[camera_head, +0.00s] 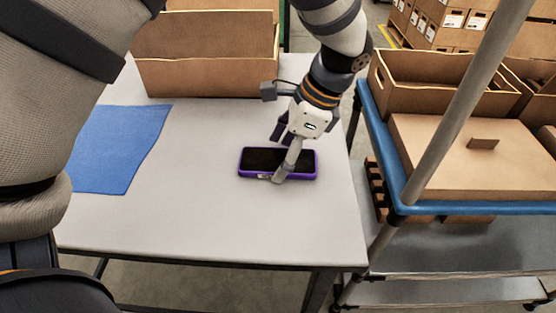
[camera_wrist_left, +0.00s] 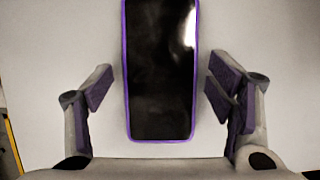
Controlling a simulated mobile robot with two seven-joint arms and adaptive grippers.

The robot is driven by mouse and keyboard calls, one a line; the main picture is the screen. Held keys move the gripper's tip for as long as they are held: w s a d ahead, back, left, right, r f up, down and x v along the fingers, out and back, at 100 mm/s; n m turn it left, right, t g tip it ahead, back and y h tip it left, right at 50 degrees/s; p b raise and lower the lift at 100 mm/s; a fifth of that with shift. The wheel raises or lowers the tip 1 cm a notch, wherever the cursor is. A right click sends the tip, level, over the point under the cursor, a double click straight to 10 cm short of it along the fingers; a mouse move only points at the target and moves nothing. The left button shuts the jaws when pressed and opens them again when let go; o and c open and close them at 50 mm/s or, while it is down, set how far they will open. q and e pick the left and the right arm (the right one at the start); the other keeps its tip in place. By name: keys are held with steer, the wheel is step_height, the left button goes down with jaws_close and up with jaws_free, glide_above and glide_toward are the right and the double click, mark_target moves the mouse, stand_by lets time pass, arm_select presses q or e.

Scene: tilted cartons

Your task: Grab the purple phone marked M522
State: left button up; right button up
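A phone with a black screen and a purple case (camera_head: 258,160) lies flat, screen up, on the white table (camera_head: 200,225). A small light mark shows on its near edge, too small to read. My left gripper (camera_head: 279,157) is over the phone with its fingers spread, one in front of the screen's right half. In the left wrist view the phone (camera_wrist_left: 160,70) lies between the open fingers of my left gripper (camera_wrist_left: 160,90), with a gap on each side; its far end is cut off. My right gripper is not in view.
A blue cloth (camera_head: 118,150) lies left on the table. An open carton (camera_head: 205,77) stands at the back. On the right, a blue-edged cart (camera_head: 480,208) with a metal post (camera_head: 450,120) holds an open carton (camera_head: 440,98) and a closed one (camera_head: 440,150). The table's front is clear.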

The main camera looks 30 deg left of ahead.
arm_select(q)
steer(key=c, duration=0.9)
steer(key=shift+r, duration=0.2)
step_height(320, 180, up, 2)
steer(key=shift+r, duration=0.1)
steer(key=w+r+b, duration=0.1)
steer(key=w+r, duration=0.2)
steer(key=w, duration=0.1)
steer(key=w+r+b, duration=0.2)
steer(key=w+r, duration=0.2)
steer(key=w, duration=0.1)
steer(key=w+r+b, duration=0.1)
steer(key=w+r, duration=0.2)
steer(key=w, duration=0.2)
steer(key=shift+a+r, duration=0.2)
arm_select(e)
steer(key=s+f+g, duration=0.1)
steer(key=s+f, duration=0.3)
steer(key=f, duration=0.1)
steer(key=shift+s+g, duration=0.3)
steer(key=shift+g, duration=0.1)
